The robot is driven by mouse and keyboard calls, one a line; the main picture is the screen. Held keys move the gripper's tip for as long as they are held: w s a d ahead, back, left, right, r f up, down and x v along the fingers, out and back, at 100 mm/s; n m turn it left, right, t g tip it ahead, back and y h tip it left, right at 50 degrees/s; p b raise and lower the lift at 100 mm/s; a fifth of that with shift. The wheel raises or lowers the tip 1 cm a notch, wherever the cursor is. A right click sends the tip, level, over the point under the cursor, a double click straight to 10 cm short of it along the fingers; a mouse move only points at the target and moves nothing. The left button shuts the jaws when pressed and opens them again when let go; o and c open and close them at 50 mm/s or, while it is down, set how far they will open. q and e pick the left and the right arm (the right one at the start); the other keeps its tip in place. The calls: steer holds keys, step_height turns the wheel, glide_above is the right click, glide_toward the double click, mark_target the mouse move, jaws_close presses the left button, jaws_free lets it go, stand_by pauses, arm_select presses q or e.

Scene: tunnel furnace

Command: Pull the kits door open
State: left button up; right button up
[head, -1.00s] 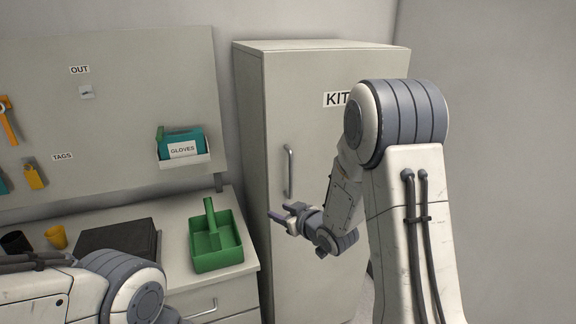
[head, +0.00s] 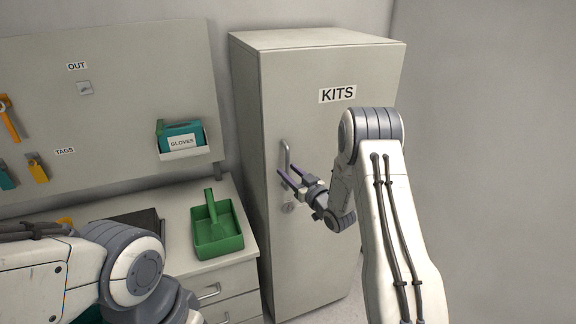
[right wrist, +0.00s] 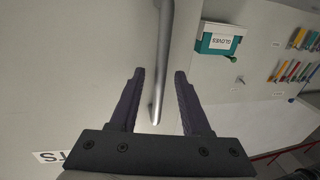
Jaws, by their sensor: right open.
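The KITS door (head: 325,225) is the grey front of a tall cabinet and looks shut. Its label KITS (head: 337,94) is near the top. The upright metal bar handle (head: 285,156) is on the door's left side. In the right wrist view the handle (right wrist: 164,50) runs between the two spread fingers of the right gripper (right wrist: 159,73), with gaps on both sides. I cannot tell whether the fingertips reach past the bar. My left gripper is out of view; only my left arm shows.
A counter (head: 178,204) stands left of the cabinet with a green caddy (head: 218,240) and a dark flat case on it. A gloves box (head: 182,137) hangs on the tool board (head: 120,90) above.

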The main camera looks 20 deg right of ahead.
steer(key=shift+w+a, duration=0.2)
steer(key=shift+w, duration=0.45)
jaws_close()
stand_by(1.0)
